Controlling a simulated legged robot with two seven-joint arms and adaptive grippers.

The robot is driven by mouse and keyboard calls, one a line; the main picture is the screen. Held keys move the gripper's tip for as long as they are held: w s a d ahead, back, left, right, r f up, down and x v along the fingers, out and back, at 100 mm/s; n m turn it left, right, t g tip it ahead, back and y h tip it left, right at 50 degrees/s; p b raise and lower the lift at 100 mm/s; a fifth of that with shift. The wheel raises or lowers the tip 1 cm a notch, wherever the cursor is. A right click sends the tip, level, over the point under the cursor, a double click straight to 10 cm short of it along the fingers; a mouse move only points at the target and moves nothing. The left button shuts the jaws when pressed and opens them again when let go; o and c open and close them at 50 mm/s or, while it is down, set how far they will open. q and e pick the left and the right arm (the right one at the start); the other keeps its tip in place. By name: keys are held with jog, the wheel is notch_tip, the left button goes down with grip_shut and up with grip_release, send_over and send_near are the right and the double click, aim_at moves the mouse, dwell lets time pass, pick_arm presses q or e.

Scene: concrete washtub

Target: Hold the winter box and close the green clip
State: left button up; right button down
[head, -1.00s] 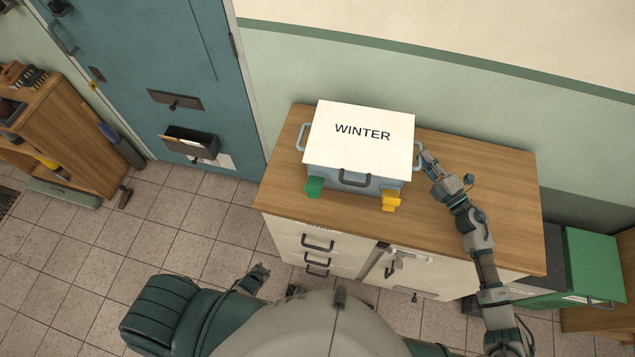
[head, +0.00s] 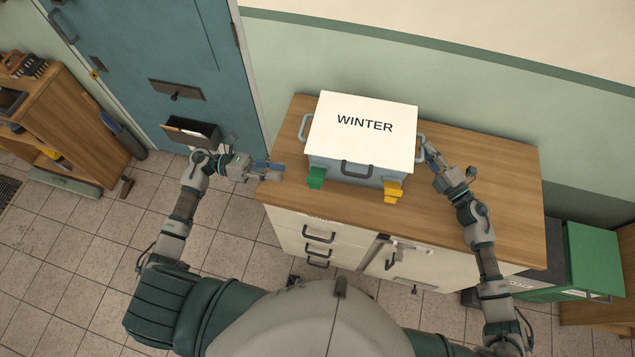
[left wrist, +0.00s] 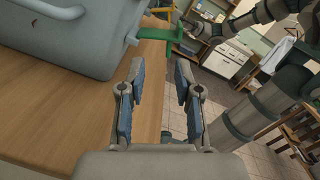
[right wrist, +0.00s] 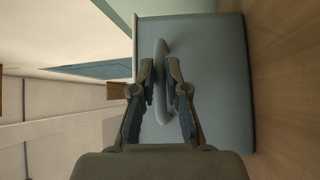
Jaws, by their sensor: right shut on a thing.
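The winter box (head: 360,130) stands on the wooden counter, grey-blue with a white lid lettered WINTER. The green clip (head: 316,178) hangs at the front left of the box and sticks outward; it also shows in the left wrist view (left wrist: 176,32). A yellow clip (head: 393,191) is at the front right. My right gripper (head: 430,152) is at the right side of the box, shut on its side handle, seen in the right wrist view (right wrist: 160,85). My left gripper (head: 278,170) is open and empty at the counter's left edge, left of the green clip and apart from it.
The wooden counter (head: 490,200) has clear room right of the box and a narrow strip in front. A blue door (head: 150,60) with an open letter tray (head: 190,132) is at the left, close to my left arm. A wall runs behind the counter.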

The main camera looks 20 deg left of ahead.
aim_at(318, 187)
pick_arm(q)
jog(key=shift+m+g, duration=0.5)
jog(key=d, duration=1.2)
jog(key=shift+s+d+f, duration=0.25)
jog(key=shift+s+f, duration=0.05)
jog(key=shift+s, duration=0.05)
jog(key=shift+c, duration=0.2)
grip_shut()
